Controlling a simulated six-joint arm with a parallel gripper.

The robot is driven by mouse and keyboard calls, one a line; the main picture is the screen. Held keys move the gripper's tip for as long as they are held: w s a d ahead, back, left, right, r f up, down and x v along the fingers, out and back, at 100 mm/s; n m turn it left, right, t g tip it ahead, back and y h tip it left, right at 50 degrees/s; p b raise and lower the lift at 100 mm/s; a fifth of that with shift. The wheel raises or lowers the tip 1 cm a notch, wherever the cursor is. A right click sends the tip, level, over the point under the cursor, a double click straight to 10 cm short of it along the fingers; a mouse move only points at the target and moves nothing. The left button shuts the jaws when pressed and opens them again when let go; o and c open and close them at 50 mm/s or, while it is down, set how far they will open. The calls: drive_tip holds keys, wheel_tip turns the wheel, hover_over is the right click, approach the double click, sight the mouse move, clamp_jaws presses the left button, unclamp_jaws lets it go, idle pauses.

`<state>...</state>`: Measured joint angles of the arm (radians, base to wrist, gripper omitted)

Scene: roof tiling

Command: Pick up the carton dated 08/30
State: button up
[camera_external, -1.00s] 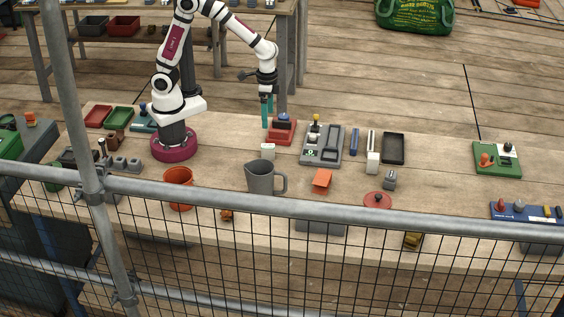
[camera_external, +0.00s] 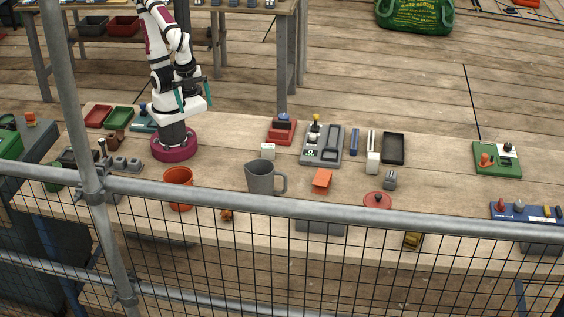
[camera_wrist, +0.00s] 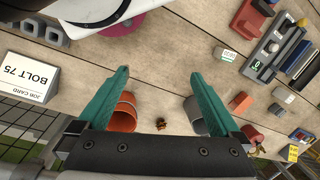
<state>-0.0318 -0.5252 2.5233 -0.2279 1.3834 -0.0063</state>
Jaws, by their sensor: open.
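No date of 08/30 can be read in either view, so I cannot tell which thing is the carton. A small white block (camera_external: 267,151) stands on the table behind the grey jug; it also shows in the wrist view (camera_wrist: 228,55), its marking too small to read. My gripper (camera_external: 194,96) is held high, close over my base, with teal fingers spread. The white block lies to the right of the fingers there.
A grey jug (camera_external: 262,178), an orange pot (camera_external: 178,187), an orange block (camera_external: 322,179) and a red button box (camera_external: 282,131) stand on the table. A grey panel (camera_external: 322,145) lies right of that box. A card reading BOLT 75 (camera_wrist: 27,75) is at left. A rail and mesh cross the front.

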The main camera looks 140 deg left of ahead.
drive_tip(key=shift+s+d+f+m, duration=0.2)
drive_tip(key=shift+s+f+m, duration=0.05)
drive_tip(key=shift+s+m, duration=0.2)
drive_tip(key=shift+c, duration=0.2)
